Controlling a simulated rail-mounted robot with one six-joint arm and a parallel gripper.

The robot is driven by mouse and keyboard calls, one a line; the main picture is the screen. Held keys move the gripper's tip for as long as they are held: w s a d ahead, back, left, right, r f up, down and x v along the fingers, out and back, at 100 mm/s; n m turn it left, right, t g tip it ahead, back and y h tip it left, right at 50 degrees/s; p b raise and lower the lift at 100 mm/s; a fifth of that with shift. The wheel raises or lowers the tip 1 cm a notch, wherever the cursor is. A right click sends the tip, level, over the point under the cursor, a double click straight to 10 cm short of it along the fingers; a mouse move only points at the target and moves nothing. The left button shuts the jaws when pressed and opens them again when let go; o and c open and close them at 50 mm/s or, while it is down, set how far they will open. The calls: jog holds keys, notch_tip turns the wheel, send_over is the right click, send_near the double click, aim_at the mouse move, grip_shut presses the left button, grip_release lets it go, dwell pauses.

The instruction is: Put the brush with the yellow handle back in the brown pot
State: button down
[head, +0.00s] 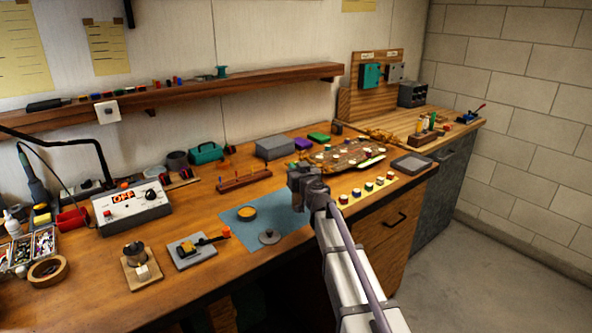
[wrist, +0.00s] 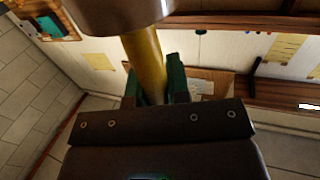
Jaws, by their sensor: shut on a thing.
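My gripper (wrist: 154,84) has green fingers closed on a yellow handle (wrist: 145,58) in the wrist view. The handle runs up to a wide brown shape (wrist: 120,14) at the top edge, which is cut off; I cannot tell whether it is part of the brush or a pot. In the head view my gripper (head: 306,186) is above the bench by the right edge of the blue mat (head: 232,232), and the brush cannot be made out there. I cannot pick out the brown pot with certainty in the head view.
A round yellow-brown dish (head: 246,213) and a grey disc (head: 269,237) lie on the mat. A wooden rack (head: 244,181) and a grey box (head: 275,148) stand behind. Several coloured buttons (head: 368,186) are right of my gripper. A shelf (head: 180,97) crosses the wall.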

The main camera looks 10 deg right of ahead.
jog(key=shift+f+b, duration=0.4)
jog(key=shift+f, duration=0.1)
jog(key=c, duration=1)
grip_release()
jog(key=shift+o, duration=0.4)
jog(key=o, duration=0.3)
jog(key=s, duration=0.2)
jog(key=s+r+p, duration=0.1)
jog(key=s, duration=0.1)
jog(key=s+d+r+p, duration=0.1)
jog(key=s, duration=0.2)
jog(key=shift+d, duration=0.1)
